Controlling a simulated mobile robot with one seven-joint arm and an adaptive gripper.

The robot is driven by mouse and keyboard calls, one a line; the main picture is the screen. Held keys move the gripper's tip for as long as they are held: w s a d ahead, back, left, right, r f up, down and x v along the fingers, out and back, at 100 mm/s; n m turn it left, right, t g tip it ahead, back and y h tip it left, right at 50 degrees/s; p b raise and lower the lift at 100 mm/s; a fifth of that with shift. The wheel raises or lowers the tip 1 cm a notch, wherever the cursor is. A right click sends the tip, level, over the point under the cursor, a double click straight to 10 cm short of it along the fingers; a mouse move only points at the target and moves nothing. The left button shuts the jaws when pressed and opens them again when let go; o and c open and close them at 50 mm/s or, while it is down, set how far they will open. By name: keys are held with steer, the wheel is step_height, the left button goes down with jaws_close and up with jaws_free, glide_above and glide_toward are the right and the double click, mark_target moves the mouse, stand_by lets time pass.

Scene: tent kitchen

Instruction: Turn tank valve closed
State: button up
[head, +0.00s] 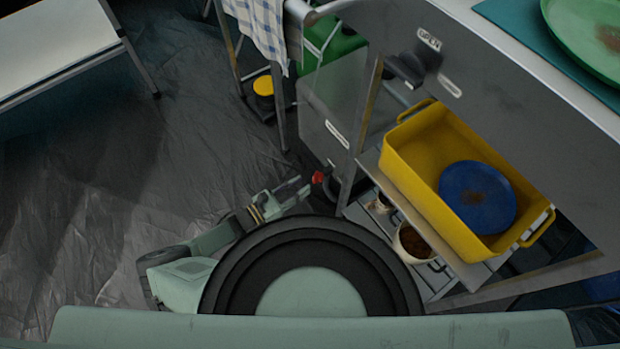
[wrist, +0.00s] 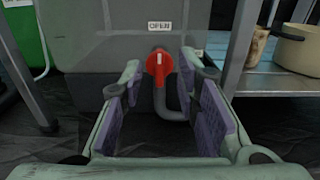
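The red tank valve (wrist: 157,68) sits low on the front of a grey tank (wrist: 90,38), below a white label reading OPEN (wrist: 159,26). A grey pipe bends down below it. The red knob also shows small in the head view (head: 318,177). My gripper (wrist: 160,82) is open, with its purple-padded fingers on either side of the view and the valve in the gap near the fingertips. I see no clear contact between pads and valve. In the head view my gripper (head: 297,190) points right towards the knob.
A metal shelf (wrist: 275,84) stands close on the right, with a beige pot (wrist: 299,46) on it. A yellow tray (head: 425,165) holding a blue plate (head: 477,197) is above in the head view. A green container (head: 330,42) stands behind.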

mark_target(318, 177)
steer(key=shift+x, duration=2.3)
jaws_close()
